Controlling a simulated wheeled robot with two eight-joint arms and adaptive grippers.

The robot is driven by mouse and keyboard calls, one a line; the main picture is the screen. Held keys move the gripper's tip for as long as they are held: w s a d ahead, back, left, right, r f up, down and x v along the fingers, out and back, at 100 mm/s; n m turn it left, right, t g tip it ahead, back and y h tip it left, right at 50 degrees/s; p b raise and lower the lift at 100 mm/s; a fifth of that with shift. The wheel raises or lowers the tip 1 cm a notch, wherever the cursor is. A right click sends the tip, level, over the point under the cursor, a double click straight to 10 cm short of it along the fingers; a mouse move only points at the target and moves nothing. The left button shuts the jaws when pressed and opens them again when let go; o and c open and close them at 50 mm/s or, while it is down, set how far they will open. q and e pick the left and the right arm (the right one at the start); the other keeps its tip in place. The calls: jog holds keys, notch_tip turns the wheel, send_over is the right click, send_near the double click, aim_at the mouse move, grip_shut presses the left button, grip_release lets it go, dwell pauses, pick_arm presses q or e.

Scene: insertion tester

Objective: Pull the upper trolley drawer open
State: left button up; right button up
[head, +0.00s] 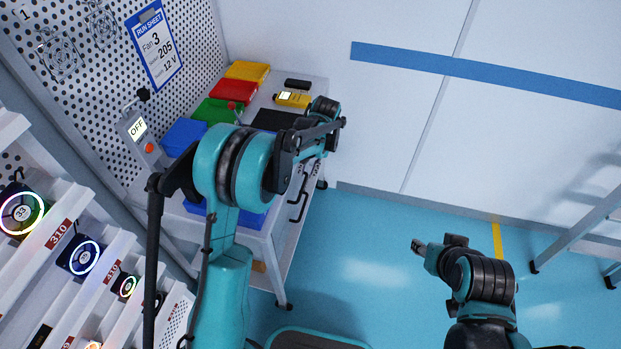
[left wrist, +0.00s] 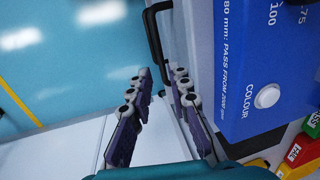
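The trolley (head: 285,240) stands against the perforated wall. Dark bar handles (head: 298,207) show on its front in the head view, partly hidden by my left arm. In the left wrist view a black handle (left wrist: 152,38) stands out from the pale drawer front. My left gripper (left wrist: 161,82) is open, with a gap between its fingers. The handle's near end shows at the gap between the fingertips; I cannot tell whether they touch it. In the head view the left gripper (head: 318,140) is mostly hidden by its wrist. My right gripper (head: 418,247) is over the floor, far from the trolley.
Blue (head: 184,136), green (head: 215,111), red (head: 233,90) and yellow (head: 247,71) bins stand on the trolley, with a yellow meter (head: 292,99). Lit fans (head: 85,258) sit on a rack at the left. A ladder-like frame (head: 580,240) is at the right. The teal floor between is clear.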

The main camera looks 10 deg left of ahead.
aim_at(303, 186)
pick_arm(q)
jog(key=f+b, duration=0.1)
jog(key=f, duration=0.1)
jog(key=a+f, duration=0.1)
jog(key=f, duration=0.1)
jog(key=f+b, duration=0.1)
jog(key=f, duration=0.2)
jog(key=shift+a+b, duration=0.15)
jog(key=shift+b, duration=0.2)
grip_shut()
